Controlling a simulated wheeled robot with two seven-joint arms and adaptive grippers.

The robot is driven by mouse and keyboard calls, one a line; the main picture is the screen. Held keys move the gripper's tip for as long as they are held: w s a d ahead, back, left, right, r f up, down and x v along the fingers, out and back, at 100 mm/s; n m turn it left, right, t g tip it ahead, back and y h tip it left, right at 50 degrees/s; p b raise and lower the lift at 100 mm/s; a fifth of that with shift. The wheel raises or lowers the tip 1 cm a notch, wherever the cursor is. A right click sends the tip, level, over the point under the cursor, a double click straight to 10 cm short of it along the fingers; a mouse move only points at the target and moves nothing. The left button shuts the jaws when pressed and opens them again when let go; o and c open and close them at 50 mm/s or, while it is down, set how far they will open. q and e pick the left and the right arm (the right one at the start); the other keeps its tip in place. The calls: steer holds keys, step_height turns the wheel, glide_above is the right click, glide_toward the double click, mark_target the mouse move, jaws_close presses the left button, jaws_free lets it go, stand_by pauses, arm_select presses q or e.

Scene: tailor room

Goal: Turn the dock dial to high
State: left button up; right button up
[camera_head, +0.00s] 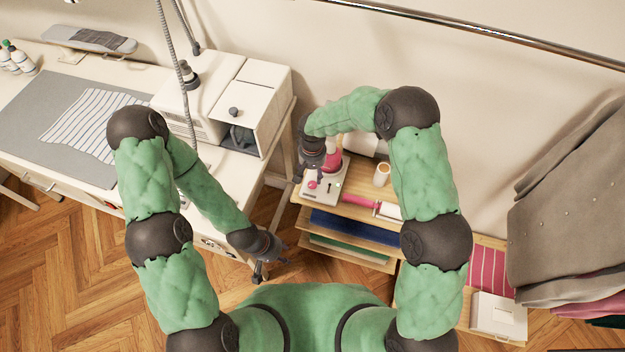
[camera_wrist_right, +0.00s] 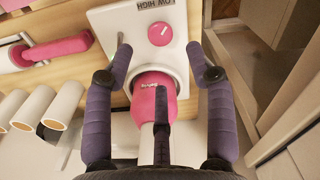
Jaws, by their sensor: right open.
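The dock (camera_head: 333,187) is a white block with a pink round dial (camera_head: 312,184), on the wooden shelf unit. In the right wrist view the dial (camera_wrist_right: 161,34) carries a white pointer line, beside an upside-down "LOW HIGH" label (camera_wrist_right: 157,4). A pink-and-white tool (camera_wrist_right: 155,92) stands in the dock's round socket. My right gripper (camera_wrist_right: 160,50) is open, its fingers spread on both sides of the tool, with the dial just beyond the fingertips. I see no contact with the dial. My left gripper (camera_head: 264,262) hangs low beside the sewing table, away from the dock; its fingers are unclear.
A cup (camera_head: 382,175) and a pink-handled roller (camera_head: 360,203) lie near the dock. Several white tubes (camera_wrist_right: 60,108) show in the wrist view. A white machine (camera_head: 255,95) stands on the table at left. Coats (camera_head: 575,200) hang at right.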

mark_target(312, 184)
step_height(312, 184, down, 7)
steer(key=shift+b, duration=0.4)
jaws_close()
